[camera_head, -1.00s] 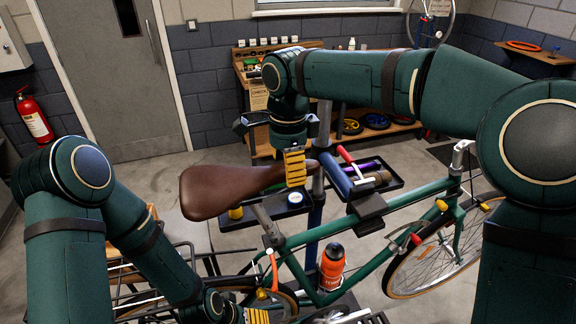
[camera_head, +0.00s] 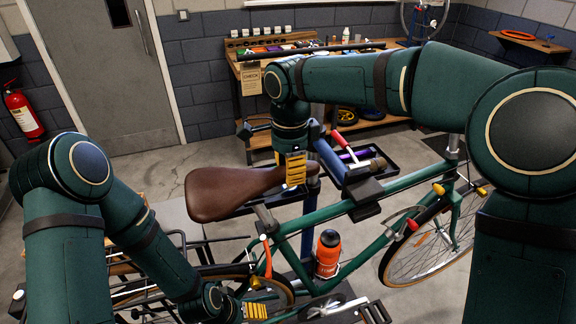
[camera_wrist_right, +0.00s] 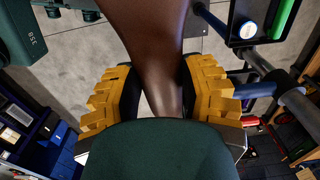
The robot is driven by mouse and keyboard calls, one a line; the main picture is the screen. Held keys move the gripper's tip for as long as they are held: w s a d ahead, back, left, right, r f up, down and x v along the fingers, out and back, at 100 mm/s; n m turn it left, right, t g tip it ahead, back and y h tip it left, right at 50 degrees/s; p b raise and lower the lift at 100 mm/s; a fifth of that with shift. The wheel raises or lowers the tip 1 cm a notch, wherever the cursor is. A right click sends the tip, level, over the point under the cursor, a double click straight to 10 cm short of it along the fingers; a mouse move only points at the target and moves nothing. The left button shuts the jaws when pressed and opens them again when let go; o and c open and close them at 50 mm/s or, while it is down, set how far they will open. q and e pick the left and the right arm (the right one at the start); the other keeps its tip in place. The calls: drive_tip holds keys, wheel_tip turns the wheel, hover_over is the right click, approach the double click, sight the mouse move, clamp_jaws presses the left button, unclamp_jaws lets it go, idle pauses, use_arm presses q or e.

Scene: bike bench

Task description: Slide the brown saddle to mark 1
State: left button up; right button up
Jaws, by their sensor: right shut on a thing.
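The brown saddle (camera_head: 225,190) sits over the rear of the green bike, its broad end to the left and its nose to the right. My right gripper (camera_head: 294,168) comes down from above, shut on the saddle's nose. In the right wrist view, the yellow pads (camera_wrist_right: 165,97) flank the narrow brown nose (camera_wrist_right: 165,75). The seat post top (camera_head: 265,216) shows under the saddle; the rails are hidden. No numbered mark is legible.
The bike frame (camera_head: 385,190) hangs in a stand clamp (camera_head: 365,192) just right of my right gripper. A tool tray (camera_head: 380,160) lies behind it. An orange bottle (camera_head: 328,252) is on the frame. A workbench (camera_head: 240,75) stands at the back wall.

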drive_tip(key=shift+d+f, duration=0.1)
drive_tip(key=shift+f, duration=0.15)
drive_tip(key=o, duration=1.3)
drive_tip(key=shift+r, duration=0.15)
wheel_tip(320, 180, up, 12)
